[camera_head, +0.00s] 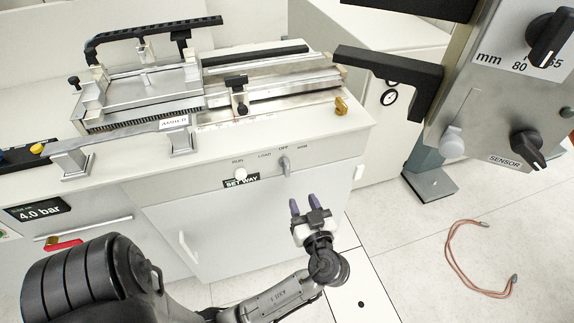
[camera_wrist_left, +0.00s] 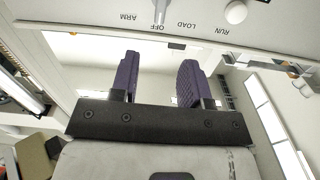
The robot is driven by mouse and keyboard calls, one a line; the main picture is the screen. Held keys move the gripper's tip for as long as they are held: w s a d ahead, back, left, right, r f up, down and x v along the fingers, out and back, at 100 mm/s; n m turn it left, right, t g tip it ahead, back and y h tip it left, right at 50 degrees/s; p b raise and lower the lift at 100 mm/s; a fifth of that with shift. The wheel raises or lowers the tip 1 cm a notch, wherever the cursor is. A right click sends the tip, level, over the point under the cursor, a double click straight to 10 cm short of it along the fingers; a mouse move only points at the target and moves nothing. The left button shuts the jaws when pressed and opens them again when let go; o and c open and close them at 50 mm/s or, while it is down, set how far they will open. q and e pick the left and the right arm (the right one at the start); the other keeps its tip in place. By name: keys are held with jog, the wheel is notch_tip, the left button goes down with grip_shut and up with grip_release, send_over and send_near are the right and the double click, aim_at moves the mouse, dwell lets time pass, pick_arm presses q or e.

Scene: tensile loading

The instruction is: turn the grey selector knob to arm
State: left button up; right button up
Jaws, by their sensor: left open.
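The grey selector knob (camera_head: 286,166) is on the front face of the white test bench, beneath the printed OFF label. RUN and LOAD are printed to its left and ARM to its right. The knob's handle looks upright, in line with OFF. My left gripper (camera_head: 304,203) is open and empty, apart from the knob and in front of and below it. In the left wrist view its two purple finger pads (camera_wrist_left: 158,70) stand apart with nothing between them. My right gripper is not in view.
A white round button (camera_head: 241,174) sits left of the knob above a dark label plate. A grey panel with black knobs (camera_head: 526,148) stands at right. A red-handled valve (camera_head: 65,244) is at left. A coiled cable (camera_head: 455,262) lies on the floor.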

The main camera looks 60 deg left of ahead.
aim_at(288, 168)
pick_arm(q)
jog(key=shift+n, duration=0.3)
jog(key=w+a, duration=0.1)
jog(key=a, duration=0.3)
jog(key=a+b, duration=0.1)
jog(key=a, duration=0.4)
jog(key=w+a, duration=0.1)
jog(key=a, duration=0.3)
jog(key=shift+w+a, duration=0.3)
jog(key=shift+w, duration=0.05)
jog(key=shift+c, duration=0.4)
jog(key=c, duration=0.6)
jog(key=shift+o, duration=0.2)
